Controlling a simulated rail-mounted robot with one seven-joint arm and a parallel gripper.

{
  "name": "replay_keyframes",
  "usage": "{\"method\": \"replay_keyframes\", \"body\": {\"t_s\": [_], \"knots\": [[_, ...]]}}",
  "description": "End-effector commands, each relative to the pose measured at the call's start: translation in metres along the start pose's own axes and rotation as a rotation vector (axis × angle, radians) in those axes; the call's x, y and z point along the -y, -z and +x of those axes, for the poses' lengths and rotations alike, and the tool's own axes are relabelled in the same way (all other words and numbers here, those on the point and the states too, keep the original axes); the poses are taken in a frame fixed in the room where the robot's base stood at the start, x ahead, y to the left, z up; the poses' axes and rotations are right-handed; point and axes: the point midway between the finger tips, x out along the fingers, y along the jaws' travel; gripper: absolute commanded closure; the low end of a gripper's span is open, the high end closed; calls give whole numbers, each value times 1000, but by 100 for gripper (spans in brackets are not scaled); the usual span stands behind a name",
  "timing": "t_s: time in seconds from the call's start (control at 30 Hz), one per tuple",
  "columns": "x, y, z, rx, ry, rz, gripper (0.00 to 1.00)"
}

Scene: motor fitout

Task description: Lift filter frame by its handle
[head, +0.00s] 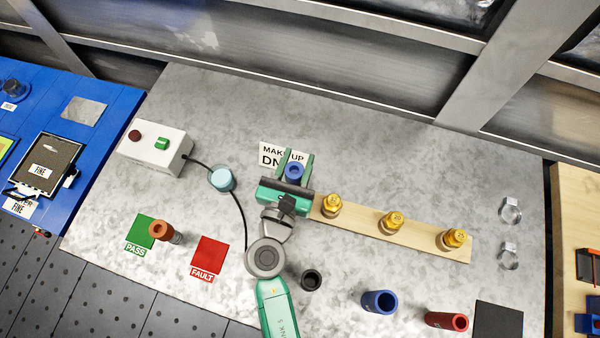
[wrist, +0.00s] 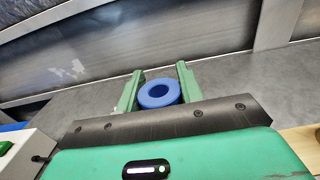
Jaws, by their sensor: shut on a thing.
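The filter frame (head: 52,152) is a dark panel in a light frame with a white FINE label. It lies on the blue bench at the far left of the head view, with dark fittings at its lower left and right side; I cannot tell which is its handle. My gripper (head: 296,157) is far to its right, over the grey table by the white MAKE-UP sign. Its green fingers are shut on a blue ring-shaped piece (head: 294,172), also seen between them in the wrist view (wrist: 158,95). The filter frame is not in the wrist view.
A wooden strip (head: 365,223) with several brass fittings lies right of my gripper. A white button box (head: 152,147), green PASS (head: 140,229) and red FAULT (head: 210,254) squares lie left. Blue (head: 379,302) and red (head: 446,320) cylinders stand in front.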

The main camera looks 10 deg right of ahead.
Motion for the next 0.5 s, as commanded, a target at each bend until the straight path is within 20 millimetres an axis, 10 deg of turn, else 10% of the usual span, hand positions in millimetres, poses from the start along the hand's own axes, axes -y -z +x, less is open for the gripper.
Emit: {"method": "replay_keyframes", "body": {"t_s": [0.2,0.5], "knots": [[0,45,0,-1,0,-2,91],[0,46,0,0,0,0,91]]}}
